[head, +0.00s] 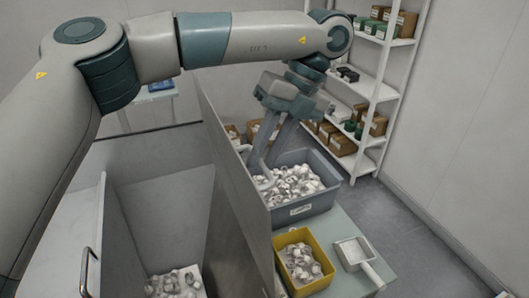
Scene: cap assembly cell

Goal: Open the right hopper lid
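The right hopper lid (236,205) is a tall grey panel standing steeply upright at the right side of the hopper opening. The opening to its left is uncovered, and white caps (175,283) lie low inside it. My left arm reaches over the lid from the left. My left gripper (262,165) points down on the lid's right side, close to its upper right edge. Its fingertips are partly lost against the caps behind and the lid edge, so its grip is unclear. My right gripper is out of view.
A grey bin of caps (308,207) stands right of the lid. A yellow bin (281,240) and a white scoop (355,252) rest on a pale table (345,222). A metal handle (88,268) is on the white panel at left. Shelves (372,92) stand behind.

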